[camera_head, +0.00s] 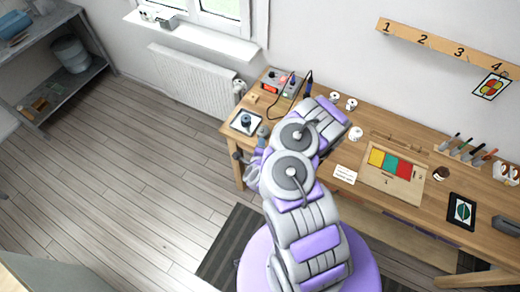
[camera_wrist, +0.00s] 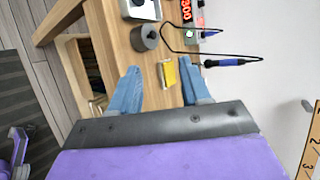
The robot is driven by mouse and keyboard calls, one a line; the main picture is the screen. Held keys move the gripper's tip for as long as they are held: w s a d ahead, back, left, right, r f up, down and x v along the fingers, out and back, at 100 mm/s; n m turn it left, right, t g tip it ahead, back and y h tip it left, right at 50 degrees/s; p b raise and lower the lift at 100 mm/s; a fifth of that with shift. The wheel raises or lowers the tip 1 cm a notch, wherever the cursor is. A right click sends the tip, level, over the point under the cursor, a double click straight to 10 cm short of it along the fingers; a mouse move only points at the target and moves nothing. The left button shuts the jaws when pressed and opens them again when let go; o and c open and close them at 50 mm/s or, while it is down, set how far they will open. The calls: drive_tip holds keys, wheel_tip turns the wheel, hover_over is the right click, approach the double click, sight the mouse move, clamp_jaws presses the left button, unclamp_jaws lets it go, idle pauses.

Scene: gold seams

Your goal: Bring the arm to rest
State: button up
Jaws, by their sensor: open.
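My arm (camera_head: 300,200) rises from my purple base in the head view and is folded, with its upper links in front of the workbench. My gripper (camera_wrist: 159,68) is open in the wrist view, its two blue fingers apart. I see nothing held between them. In the head view the gripper is mostly hidden behind my own arm links, near the bench's left front corner.
The wooden workbench (camera_head: 400,212) bears a tile board (camera_head: 404,188), several tools and a framed picture (camera_head: 462,211). In the wrist view a small yellow item (camera_wrist: 168,74), a dark round item (camera_wrist: 145,38) and a blue-handled iron (camera_wrist: 232,62) lie beyond the fingers. Open floor (camera_head: 130,170) lies left.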

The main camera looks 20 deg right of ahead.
drive_tip(key=shift+d, duration=0.5)
drive_tip(key=w+a+r+n+y+b, duration=0.25)
drive_tip(key=w+a+n+y, duration=0.2)
drive_tip(key=a, duration=0.35)
drive_tip(key=s+a+r+n+g+y+b, duration=0.2)
drive_tip(key=a+r+n+y+b, duration=0.1)
drive_tip(key=a+n, duration=0.25)
drive_tip(key=s+a+r+n+g+y+b, duration=0.1)
drive_tip(key=a+r+n+g+y+b, duration=0.15)
drive_tip(key=a+n+b, duration=0.35)
drive_tip(key=s+d+r+n+g+h+b, duration=0.1)
drive_tip(key=s+d+r+n+g+b, duration=0.1)
drive_tip(key=s, duration=0.9)
drive_tip(key=s+d+r+n+g+h+b, duration=0.2)
drive_tip(key=s+d+r+n+g+b, duration=0.1)
drive_tip(key=s, duration=0.9)
drive_tip(key=s+d+r+n+g+h+b, duration=0.1)
drive_tip(key=s+d+r+n+g+b, duration=0.2)
drive_tip(key=s, duration=0.8)
drive_tip(key=shift+s+d+r+n+h+b, duration=0.3)
drive_tip(key=shift+d+r+n+b, duration=0.5)
drive_tip(key=shift+d+b, duration=0.3)
drive_tip(key=shift+w+g, duration=0.1)
drive_tip(key=shift+g, duration=0.15)
